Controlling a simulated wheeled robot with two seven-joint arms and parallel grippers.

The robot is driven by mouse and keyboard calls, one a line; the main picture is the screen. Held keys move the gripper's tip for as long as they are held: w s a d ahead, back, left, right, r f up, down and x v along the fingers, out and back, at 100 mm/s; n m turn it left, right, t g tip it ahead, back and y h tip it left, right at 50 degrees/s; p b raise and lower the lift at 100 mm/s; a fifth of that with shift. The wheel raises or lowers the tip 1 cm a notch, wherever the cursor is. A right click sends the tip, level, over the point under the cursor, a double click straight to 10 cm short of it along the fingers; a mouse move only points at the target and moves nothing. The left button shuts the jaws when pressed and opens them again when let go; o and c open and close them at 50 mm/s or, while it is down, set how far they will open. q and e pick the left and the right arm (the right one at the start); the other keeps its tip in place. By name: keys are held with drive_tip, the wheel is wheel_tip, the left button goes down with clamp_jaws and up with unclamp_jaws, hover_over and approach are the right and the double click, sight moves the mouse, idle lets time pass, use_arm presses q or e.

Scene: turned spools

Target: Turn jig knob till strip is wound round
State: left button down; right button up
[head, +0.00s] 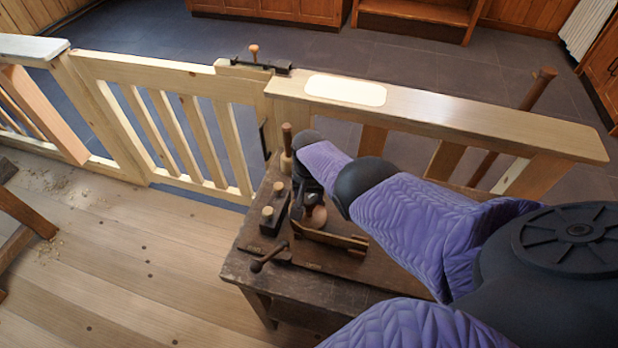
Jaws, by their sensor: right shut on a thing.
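My right gripper (308,195) reaches down over the dark wooden bench from the right. It is small and dark here and partly hidden by my wrist. It is shut on a brown round knob (314,217), which shows just under the fingers; I take this to be the jig knob. A light wooden strip-like piece (330,236) stands on edge just in front of it. Whether any strip is wound round the jig cannot be made out. My left gripper is not in view.
The bench (300,283) also carries a dark block with pale round pegs (268,213), a dark wooden handled tool (268,254) and an upright turned piece (287,150). A wooden railing (440,112) runs close behind. Plank floor at left is open.

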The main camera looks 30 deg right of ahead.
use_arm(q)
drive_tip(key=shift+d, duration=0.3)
